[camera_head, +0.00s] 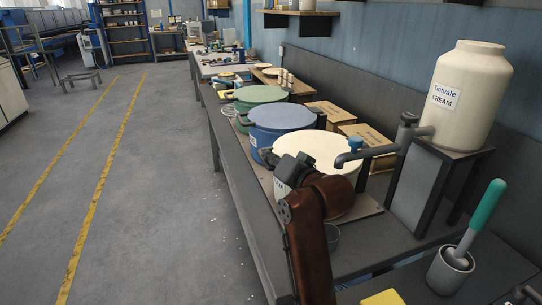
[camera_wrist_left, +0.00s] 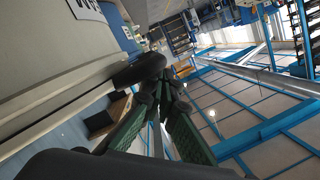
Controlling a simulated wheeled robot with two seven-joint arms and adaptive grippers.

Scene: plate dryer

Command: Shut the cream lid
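The cream lid appears as a pale round disc (camera_head: 325,146) on top of the nearest tub on the bench. It lies roughly flat, and I cannot tell whether it is fully seated. A tub wall with part of a label (camera_wrist_left: 88,8) fills the upper left of the left wrist view. My left gripper (camera_head: 286,168) is at the tub's near left rim, and its arm hides part of the tub. In the wrist view its green-padded fingers (camera_wrist_left: 165,88) come together at the tips, with nothing seen between them. A dark rounded piece touches or overlaps them. My right gripper is not seen.
A blue-topped tub (camera_head: 282,116) and a green-topped tub (camera_head: 261,94) stand behind. A pipe with a blue end (camera_head: 352,152) reaches over the cream disc from the right. A cream jar (camera_head: 468,92) stands on a stand, and a green-handled tool (camera_head: 486,205) stands in a cup.

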